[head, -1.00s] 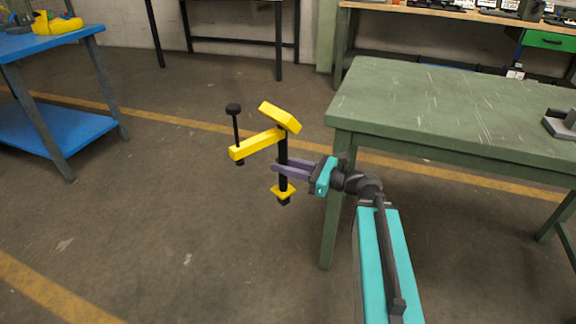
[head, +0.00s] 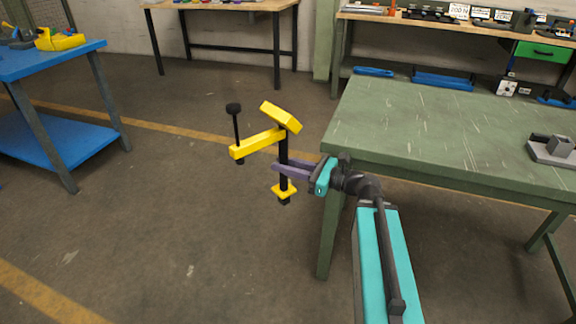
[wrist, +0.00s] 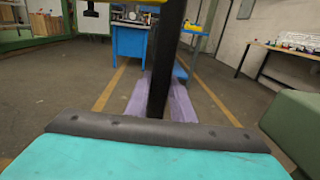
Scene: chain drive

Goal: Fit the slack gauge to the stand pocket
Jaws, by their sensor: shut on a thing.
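The slack gauge (head: 259,142) is yellow and black, with a black post, a tilted yellow block on top, a yellow side arm with a black knobbed rod, and a small yellow collar low down. My gripper (head: 283,169) is shut on its black post and holds it upright in the air, left of the green table. In the wrist view the black post (wrist: 165,65) stands between the purple fingers (wrist: 160,100). A grey block fixture on a plate (head: 552,147), possibly the stand, sits on the green table at the right edge, partly cut off. I cannot make out a pocket.
The green table (head: 420,125) has a mostly bare top; its near left leg is close to my arm. A blue bench (head: 60,60) stands at the left with yellow items on it. Wooden workbenches (head: 220,6) stand along the back. Open floor lies between.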

